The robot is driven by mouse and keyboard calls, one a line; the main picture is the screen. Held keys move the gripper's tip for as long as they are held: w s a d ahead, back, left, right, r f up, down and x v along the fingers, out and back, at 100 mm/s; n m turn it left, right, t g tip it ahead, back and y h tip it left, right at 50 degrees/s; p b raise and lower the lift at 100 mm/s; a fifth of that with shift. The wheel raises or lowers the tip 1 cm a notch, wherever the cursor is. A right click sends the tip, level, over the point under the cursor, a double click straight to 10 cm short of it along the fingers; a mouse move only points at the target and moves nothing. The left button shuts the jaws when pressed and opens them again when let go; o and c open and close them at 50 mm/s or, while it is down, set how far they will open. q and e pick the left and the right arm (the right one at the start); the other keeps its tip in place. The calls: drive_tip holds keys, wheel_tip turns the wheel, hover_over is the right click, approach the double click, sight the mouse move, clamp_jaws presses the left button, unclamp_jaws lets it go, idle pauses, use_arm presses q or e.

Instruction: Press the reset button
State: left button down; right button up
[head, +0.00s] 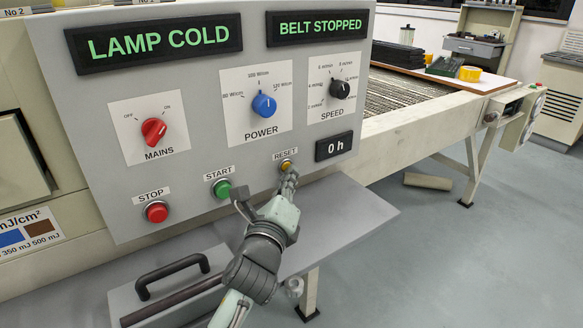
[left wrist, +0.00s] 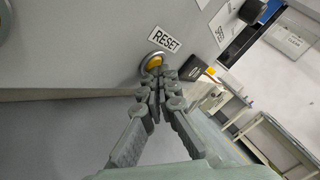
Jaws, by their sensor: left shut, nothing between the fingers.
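The reset button (head: 286,164) is yellow with a metal ring, under the RESET label on the grey control panel (head: 85,130). In the left wrist view the button (left wrist: 154,62) shows just beyond my fingertips, its lower part hidden by them. My left gripper (head: 290,178) is shut and empty, its fingertips right at the lower edge of the button. In the left wrist view the closed fingers (left wrist: 156,78) point at the button. I cannot tell whether they touch it. My right gripper is not in view.
The green START button (head: 221,189) and red STOP button (head: 156,211) sit left of reset. Knobs for mains (head: 154,131), power (head: 264,105) and speed (head: 340,89) are above. A grey shelf (head: 350,212) juts out below the panel. A conveyor (head: 410,104) extends to the right.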

use_arm(q)
drive_tip(key=shift+w+a+r+y, duration=0.1)
drive_tip(key=shift+w+a+y, duration=0.3)
drive_tip(key=shift+a, duration=0.35)
drive_tip(key=shift+s, duration=0.5)
drive_tip(key=s+d, duration=0.4)
drive_tip(key=s, duration=0.1)
drive_tip(key=shift+f+p, duration=0.25)
drive_tip(key=shift+p, duration=0.05)
drive_tip(key=shift+a, duration=0.15)
